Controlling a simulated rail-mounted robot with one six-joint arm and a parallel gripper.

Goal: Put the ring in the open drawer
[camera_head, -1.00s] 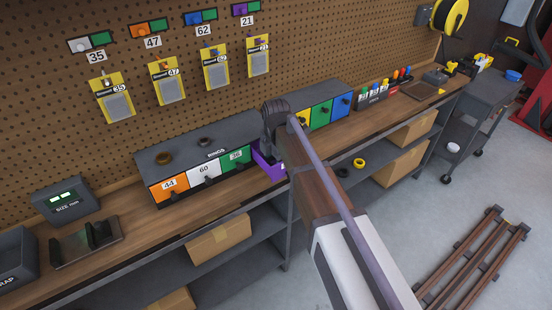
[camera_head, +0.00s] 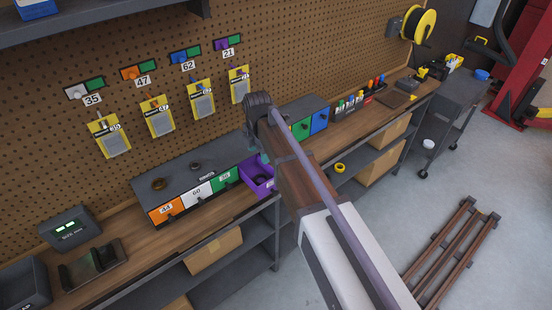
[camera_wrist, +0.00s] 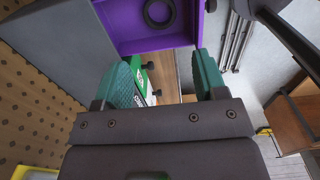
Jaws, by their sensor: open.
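The open drawer is purple (camera_head: 250,184) and sticks out at the right end of the drawer unit. It also shows at the top of the wrist view (camera_wrist: 124,42). A black ring (camera_wrist: 159,12) lies flat on the drawer floor, apart from my fingers; a dark shape in the drawer shows in the head view. My gripper (camera_wrist: 163,78) is open and empty, with its green fingertips apart, just outside the drawer's edge.
Two dark rings, one brownish (camera_head: 158,184) and one grey (camera_head: 196,166), lie on the grey drawer unit (camera_head: 180,173). Closed orange, white and green drawers sit left of the open one. A size gauge (camera_head: 71,229) stands at left. A yellow roll (camera_head: 340,168) lies on a lower shelf.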

